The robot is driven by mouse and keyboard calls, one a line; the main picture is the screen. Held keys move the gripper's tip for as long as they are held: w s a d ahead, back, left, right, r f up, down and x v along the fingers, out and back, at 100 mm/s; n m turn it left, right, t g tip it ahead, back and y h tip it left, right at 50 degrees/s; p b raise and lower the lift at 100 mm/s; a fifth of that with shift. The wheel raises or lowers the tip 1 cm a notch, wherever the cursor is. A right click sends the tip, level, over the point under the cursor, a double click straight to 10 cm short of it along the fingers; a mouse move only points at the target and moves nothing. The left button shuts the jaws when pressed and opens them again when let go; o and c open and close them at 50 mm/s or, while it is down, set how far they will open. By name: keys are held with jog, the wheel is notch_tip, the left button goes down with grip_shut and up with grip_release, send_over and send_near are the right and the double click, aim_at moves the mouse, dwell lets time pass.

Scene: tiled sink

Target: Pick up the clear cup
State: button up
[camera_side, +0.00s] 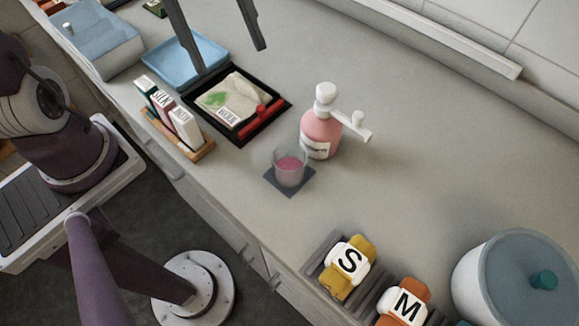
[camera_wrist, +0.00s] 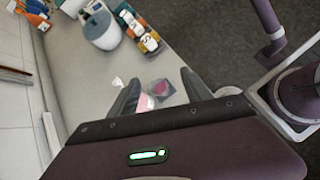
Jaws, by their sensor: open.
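The clear cup (camera_side: 290,168) holds pink liquid and stands upright on a dark square coaster (camera_side: 292,192) on the counter. The pink pump bottle (camera_side: 321,134) stands just behind it, with its white spout pointing right. My gripper (camera_side: 228,60) is open and empty. In the side view its two dark fingers hang at the top, over the blue tray and black tray area, apart from the cup.
A black tray (camera_side: 282,105) with a pouch and red item, a blue tray (camera_side: 221,56), and a wooden rack (camera_side: 205,154) of boxes lie left of the cup. Sponges marked S (camera_side: 350,263) and M, and a lidded pot (camera_side: 515,285), stand front right. The counter right of the bottle is clear.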

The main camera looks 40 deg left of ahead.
jog(key=w+r+n+h, duration=0.4)
jog(key=r+h, duration=0.1)
send_near(300, 173)
jog(key=x, duration=0.4)
jog(key=shift+d+f, duration=0.25)
jog(key=shift+f, duration=0.2)
